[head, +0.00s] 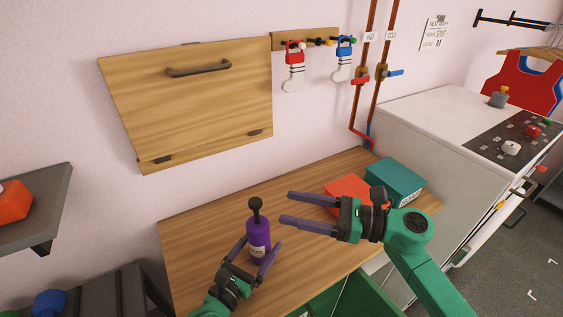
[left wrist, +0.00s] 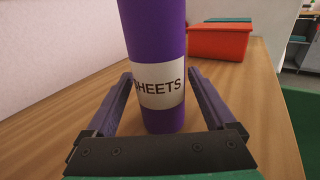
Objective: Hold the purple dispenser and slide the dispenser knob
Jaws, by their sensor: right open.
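The purple dispenser (head: 258,240) stands upright on the wooden counter (head: 200,245), with a dark knob (head: 256,204) on a thin stem at its top. In the left wrist view, the dispenser (left wrist: 155,30) has a white label reading "HEETS", and its top is cut off. My left gripper (head: 262,244) has its fingers on either side of the dispenser's lower body, with visible gaps; it also shows in the left wrist view (left wrist: 163,95). My right gripper (head: 287,207) is open and empty, right of the knob, with its fingers pointing left.
A red box (head: 347,187) and a teal box (head: 396,179) lie on the counter behind my right gripper. A wooden panel with a handle (head: 190,105) is on the wall above. A white stove (head: 430,110) stands to the right. Counter left of the dispenser is clear.

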